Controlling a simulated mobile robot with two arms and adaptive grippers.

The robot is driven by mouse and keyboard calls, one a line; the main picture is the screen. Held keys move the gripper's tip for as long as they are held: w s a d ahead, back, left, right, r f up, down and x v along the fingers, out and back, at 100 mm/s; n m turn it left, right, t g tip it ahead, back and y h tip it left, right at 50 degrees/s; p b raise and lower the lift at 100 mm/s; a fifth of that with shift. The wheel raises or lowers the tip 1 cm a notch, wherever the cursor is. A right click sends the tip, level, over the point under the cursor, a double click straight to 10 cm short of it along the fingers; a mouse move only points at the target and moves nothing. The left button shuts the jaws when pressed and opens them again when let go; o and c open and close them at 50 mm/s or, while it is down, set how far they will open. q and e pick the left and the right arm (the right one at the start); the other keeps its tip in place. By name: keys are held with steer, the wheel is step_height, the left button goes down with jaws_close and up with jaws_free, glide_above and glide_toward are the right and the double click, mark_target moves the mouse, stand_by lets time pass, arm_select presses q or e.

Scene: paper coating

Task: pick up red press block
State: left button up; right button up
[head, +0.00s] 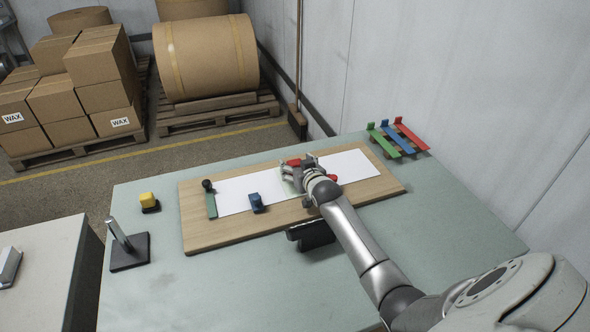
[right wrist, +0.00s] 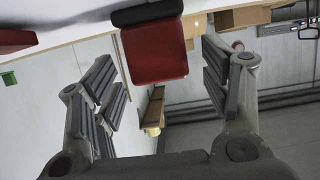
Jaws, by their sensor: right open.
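The red press block (head: 293,162) is on the paper strip near the board's back edge, partly hidden by my right gripper in the head view. In the right wrist view the red press block (right wrist: 155,52) has a red body and a black part, and it appears between the two spread fingers. My right gripper (head: 303,168) is open over the strip, and its fingers stand apart on both sides of the block in the right wrist view (right wrist: 165,85). No contact can be made out. My left gripper is not in view.
The white paper strip (head: 355,166) lies on a wooden board (head: 225,235). A blue block (head: 256,203) and a green bar (head: 211,204) are at its left part. A yellow block (head: 148,201) and a metal post (head: 118,233) stand further left. Coloured bars (head: 392,138) lie at the back right.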

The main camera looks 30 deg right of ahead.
steer(key=shift+x, duration=0.9)
steer(key=c, duration=1.1)
steer(key=shift+c, duration=0.4)
steer(key=shift+w+r, duration=0.1)
steer(key=shift+r, duration=0.1)
